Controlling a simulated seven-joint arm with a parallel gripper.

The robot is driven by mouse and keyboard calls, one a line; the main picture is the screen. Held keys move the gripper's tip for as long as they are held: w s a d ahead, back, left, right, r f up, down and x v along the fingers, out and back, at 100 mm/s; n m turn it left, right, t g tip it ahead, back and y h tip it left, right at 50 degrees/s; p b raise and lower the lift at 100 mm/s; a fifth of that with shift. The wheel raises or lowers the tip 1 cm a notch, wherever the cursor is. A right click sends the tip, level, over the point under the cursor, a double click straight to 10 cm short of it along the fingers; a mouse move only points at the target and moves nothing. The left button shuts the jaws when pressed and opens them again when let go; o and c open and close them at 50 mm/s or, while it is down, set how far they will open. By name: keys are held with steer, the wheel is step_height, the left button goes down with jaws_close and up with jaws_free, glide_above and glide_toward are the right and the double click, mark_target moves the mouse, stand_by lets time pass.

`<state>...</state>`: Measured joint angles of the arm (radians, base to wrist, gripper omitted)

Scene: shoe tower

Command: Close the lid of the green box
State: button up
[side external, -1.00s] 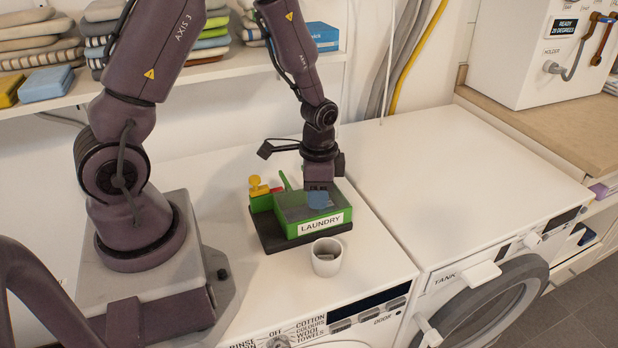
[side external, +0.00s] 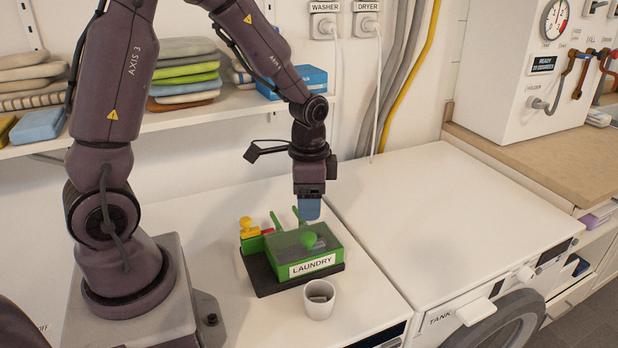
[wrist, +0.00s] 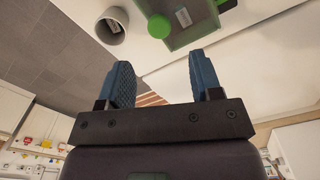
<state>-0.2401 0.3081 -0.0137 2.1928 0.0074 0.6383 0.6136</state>
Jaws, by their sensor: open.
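The green box (side external: 330,262) labelled LAUNDRY sits on a dark base on the white machine top. A grey see-through panel with a round green knob (side external: 308,240) lies across its top, seemingly the lid; I cannot tell if it is fully seated. The knob also shows in the wrist view (wrist: 158,26). Two green bars stand up at the box's back. My gripper (side external: 308,209) points down above the box's back part, apart from the knob. In the wrist view its two blue fingers (wrist: 160,62) are spread with nothing between them.
A white cup (side external: 319,299) with something grey inside stands in front of the box. A green block with a yellow knob (side external: 246,226) and a red part adjoins the box's left side. The right machine top (side external: 440,205) is clear. A shelf with folded cloths is behind.

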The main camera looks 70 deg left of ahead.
step_height(320, 180, up, 5)
stand_by(0.5)
steer(key=s+d+r+n+t, duration=0.4)
steer(key=s+d+r, duration=0.3)
steer(key=s+r, duration=0.4)
steer(key=shift+s+r+t, duration=0.2)
steer(key=shift+r+t, duration=0.6)
steer(key=shift+r, duration=0.15)
steer(key=shift+d, duration=0.1)
stand_by(0.8)
